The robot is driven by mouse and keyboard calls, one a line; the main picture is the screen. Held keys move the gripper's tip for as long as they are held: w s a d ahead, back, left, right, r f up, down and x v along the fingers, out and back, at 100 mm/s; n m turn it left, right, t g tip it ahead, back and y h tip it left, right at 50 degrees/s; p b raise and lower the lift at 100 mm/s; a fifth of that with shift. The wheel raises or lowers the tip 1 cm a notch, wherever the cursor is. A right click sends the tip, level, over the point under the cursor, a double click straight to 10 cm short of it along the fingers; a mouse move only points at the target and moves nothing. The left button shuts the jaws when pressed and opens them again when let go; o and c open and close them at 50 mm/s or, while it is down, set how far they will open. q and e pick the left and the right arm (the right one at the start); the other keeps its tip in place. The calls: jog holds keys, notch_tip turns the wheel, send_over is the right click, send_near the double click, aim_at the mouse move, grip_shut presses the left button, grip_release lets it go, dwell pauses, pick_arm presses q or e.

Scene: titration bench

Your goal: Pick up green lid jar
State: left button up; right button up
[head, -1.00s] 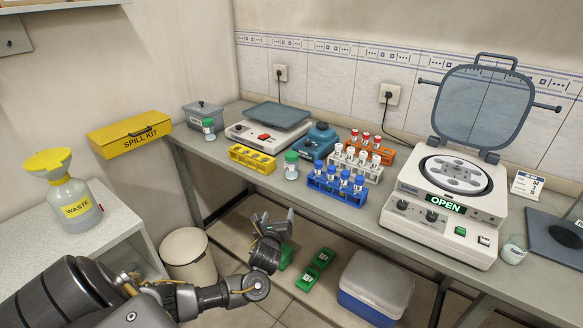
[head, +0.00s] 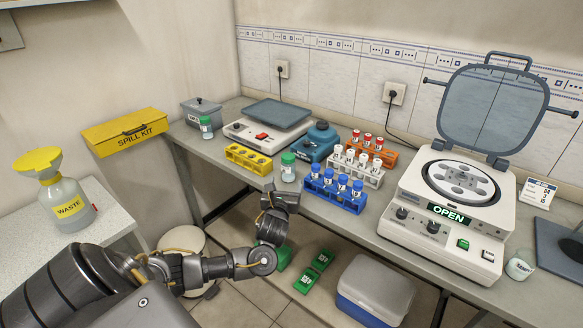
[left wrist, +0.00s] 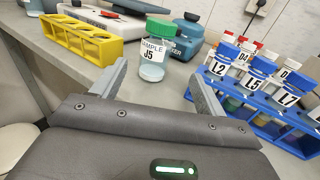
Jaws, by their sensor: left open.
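A clear jar with a green lid (head: 288,168) stands upright near the front edge of the bench, between the yellow and blue racks. In the left wrist view, this jar (left wrist: 153,70) is labelled "SAMPLE J5" and stands ahead, between the lines of my two fingers. A second green-lidded jar (head: 206,128) stands farther left by the grey box. My right gripper is not in view.
A yellow rack (head: 248,159) is left of the near jar. A blue rack (head: 335,194) with blue-capped tubes is close on its right. A blue device (head: 316,145) stands behind. An open centrifuge (head: 445,215) is farther right.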

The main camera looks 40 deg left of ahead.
aim_at(287, 172)
pick_arm(q)
jog(key=x, duration=0.4)
jog(key=shift+w+a, duration=0.1)
jog(key=shift+a, duration=0.25)
jog(key=shift+w+a+r, duration=0.1)
jog(key=shift+w+a, duration=0.15)
jog(key=shift+w, duration=0.1)
jog(key=x, duration=0.4)
jog(key=shift+w+a, duration=0.15)
jog(key=shift+w, duration=0.05)
jog(key=c, duration=1.2)
